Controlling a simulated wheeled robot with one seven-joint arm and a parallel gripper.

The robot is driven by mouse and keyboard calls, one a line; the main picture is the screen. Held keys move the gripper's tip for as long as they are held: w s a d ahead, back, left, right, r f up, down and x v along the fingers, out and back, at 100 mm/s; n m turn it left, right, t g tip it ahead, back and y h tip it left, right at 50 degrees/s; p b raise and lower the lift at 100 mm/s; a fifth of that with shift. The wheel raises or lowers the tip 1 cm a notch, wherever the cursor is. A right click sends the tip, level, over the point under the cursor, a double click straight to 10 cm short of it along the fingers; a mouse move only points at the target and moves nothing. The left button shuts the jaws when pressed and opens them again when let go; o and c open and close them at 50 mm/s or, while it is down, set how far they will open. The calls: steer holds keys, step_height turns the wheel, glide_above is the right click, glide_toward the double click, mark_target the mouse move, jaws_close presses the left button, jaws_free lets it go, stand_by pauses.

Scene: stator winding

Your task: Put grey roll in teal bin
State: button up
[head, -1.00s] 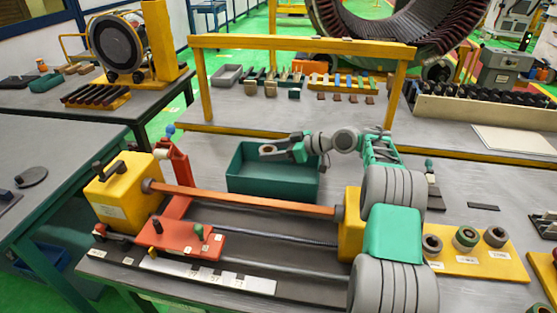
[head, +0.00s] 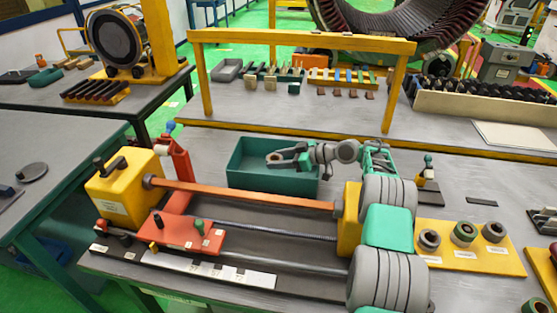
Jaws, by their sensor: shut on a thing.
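My gripper (head: 284,159) reaches in from the right over the teal bin (head: 262,181), behind the orange bar of the winding fixture. It is shut on a small grey roll (head: 273,158) with a brownish centre, partly hidden by the fingers. The roll appears over or within the bin's opening; its exact height relative to the rim cannot be told. The bin's near lower edge is close behind the orange bar.
The fixture's orange bar (head: 245,198) and yellow end block (head: 126,181) stand in front of the bin. A yellow board (head: 465,258) at right holds other rolls. A yellow gantry frame (head: 300,42) stands behind.

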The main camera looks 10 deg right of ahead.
steer(key=shift+f+b, duration=0.35)
steer(key=shift+f, duration=0.05)
steer(key=shift+r, duration=0.1)
steer(key=o, duration=1.4)
